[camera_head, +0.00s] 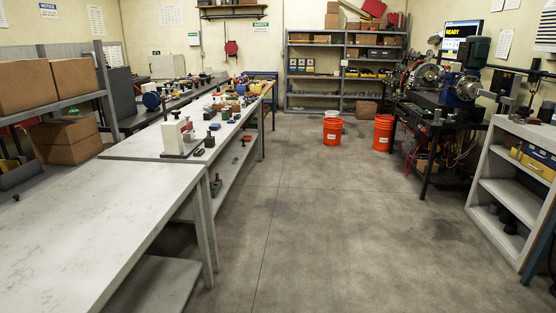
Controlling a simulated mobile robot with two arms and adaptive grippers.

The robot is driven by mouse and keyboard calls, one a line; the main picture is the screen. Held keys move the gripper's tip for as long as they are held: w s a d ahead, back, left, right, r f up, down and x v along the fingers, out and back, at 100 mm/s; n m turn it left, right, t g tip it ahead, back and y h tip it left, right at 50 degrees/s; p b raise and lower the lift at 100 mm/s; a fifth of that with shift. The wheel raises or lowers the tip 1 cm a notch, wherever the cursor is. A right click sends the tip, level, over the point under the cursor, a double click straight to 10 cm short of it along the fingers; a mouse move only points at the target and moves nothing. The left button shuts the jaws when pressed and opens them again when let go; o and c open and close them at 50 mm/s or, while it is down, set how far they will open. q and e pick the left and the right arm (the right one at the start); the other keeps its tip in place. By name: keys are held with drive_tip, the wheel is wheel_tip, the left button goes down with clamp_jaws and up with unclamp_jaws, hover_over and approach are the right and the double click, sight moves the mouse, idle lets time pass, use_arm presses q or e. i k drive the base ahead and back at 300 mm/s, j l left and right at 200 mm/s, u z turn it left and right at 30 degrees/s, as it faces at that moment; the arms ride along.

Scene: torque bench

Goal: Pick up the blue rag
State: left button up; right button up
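I cannot make out a blue rag for certain in the head view. A small blue item (240,89) sits among the clutter on the far workbench, too small to identify. Neither of my grippers is in view.
A bare white table (100,225) fills the near left. The cluttered workbench (130,148) adjoins it. Orange buckets (332,131) stand on the floor (330,210), which is open in the middle. A machine stand (440,110) and grey shelf unit (510,190) line the right.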

sight(214, 126)
drive_tip(key=i, duration=2.1)
drive_tip(key=i+u, duration=0.15)
drive_tip(key=i, duration=0.35)
drive_tip(key=i+l+u, duration=0.15)
drive_tip(key=i, duration=0.35)
drive_tip(key=i+l+u, duration=0.15)
drive_tip(key=i, duration=0.35)
drive_tip(key=i+l+u, duration=0.15)
drive_tip(key=i, duration=0.35)
drive_tip(key=l, duration=0.1)
